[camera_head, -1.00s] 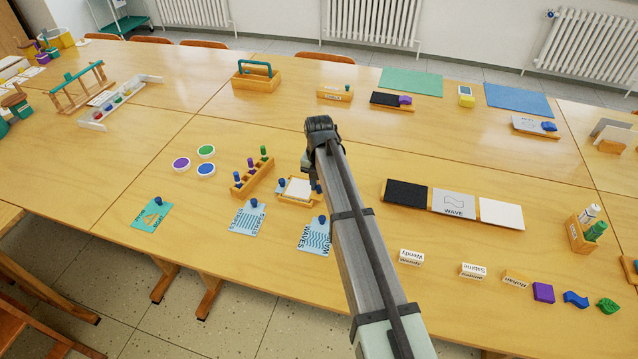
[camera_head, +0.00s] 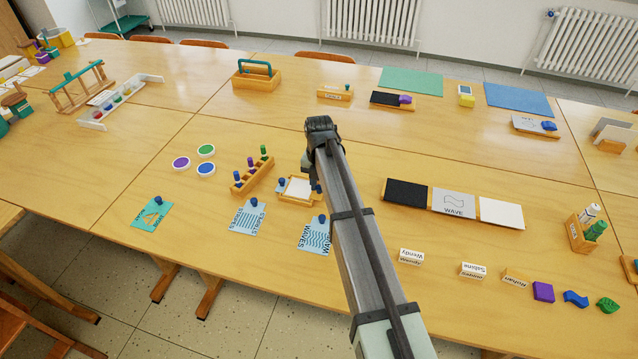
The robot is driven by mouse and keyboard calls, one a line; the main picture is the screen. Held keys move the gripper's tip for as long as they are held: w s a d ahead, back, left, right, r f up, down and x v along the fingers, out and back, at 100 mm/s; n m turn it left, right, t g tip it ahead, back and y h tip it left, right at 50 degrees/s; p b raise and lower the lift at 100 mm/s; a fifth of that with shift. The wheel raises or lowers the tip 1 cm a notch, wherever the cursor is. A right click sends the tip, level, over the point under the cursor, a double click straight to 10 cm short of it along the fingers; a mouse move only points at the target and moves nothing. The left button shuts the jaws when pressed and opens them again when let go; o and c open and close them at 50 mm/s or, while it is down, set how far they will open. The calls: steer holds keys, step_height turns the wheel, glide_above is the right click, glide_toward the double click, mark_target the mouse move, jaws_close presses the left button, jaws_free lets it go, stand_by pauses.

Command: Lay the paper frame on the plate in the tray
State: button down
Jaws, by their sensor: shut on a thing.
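The small wooden tray (camera_head: 296,202) stands on the table left of my arm. A pale, square, white surface (camera_head: 298,188) shows in it, with light wood around its edge. I cannot clearly tell plate, paper and paper frame apart at this size. A blue knob (camera_head: 281,183) stands at the tray's left side. My gripper (camera_head: 314,186) is low at the tray's right side, mostly hidden behind my own arm. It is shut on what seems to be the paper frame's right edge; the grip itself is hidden.
A rack of colored pegs (camera_head: 252,177) stands close left of the tray. Blue patterned plates lie in front, STRIPES (camera_head: 247,217) and WAVES (camera_head: 314,236). Ink pads (camera_head: 206,169) lie farther left. A long holder (camera_head: 454,203) with three panels lies right of my arm. Table behind the tray is clear.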

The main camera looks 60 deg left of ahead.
steer(key=c, duration=0.9)
jaws_free()
steer(key=shift+o, duration=1.1)
steer(key=shift+r, duration=0.15)
steer(key=shift+r, duration=2.9)
